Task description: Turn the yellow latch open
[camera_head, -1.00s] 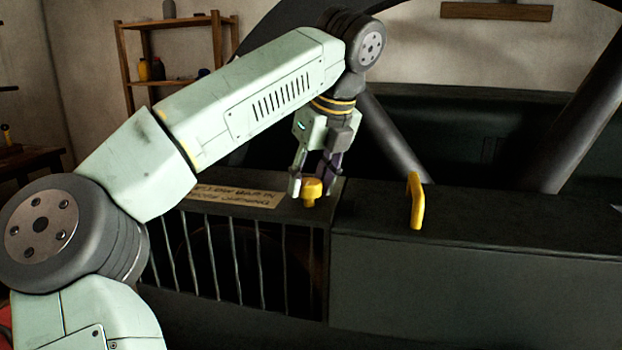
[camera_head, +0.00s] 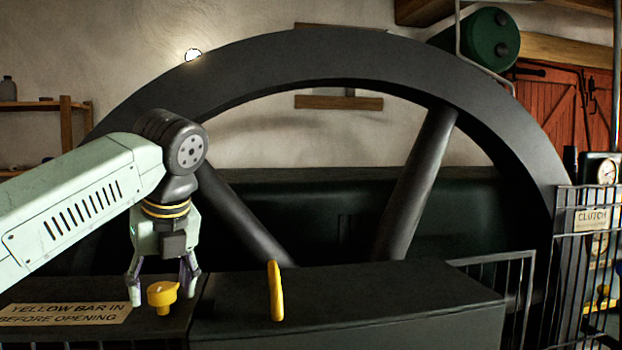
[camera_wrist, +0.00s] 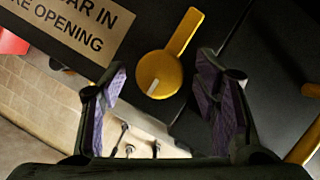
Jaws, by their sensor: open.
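The yellow latch (camera_head: 162,295) sits on top of the dark guard box at the lower left of the head view. In the wrist view the latch (camera_wrist: 160,74) is a round knob with a white mark and a flat bar reaching up and right. My gripper (camera_head: 161,298) points down at it, its fingers apart on either side. In the wrist view my gripper (camera_wrist: 160,77) has purple pads either side of the knob, with gaps showing. I see no contact. The bar is not clear in the head view.
A yellow upright handle (camera_head: 275,290) stands right of the latch on the box lid (camera_head: 380,290). A label (camera_head: 65,314) reading "YELLOW BAR IN BEFORE OPENING" lies to the left. A big flywheel (camera_head: 300,58) rises behind. A wire fence (camera_head: 585,260) stands at the right.

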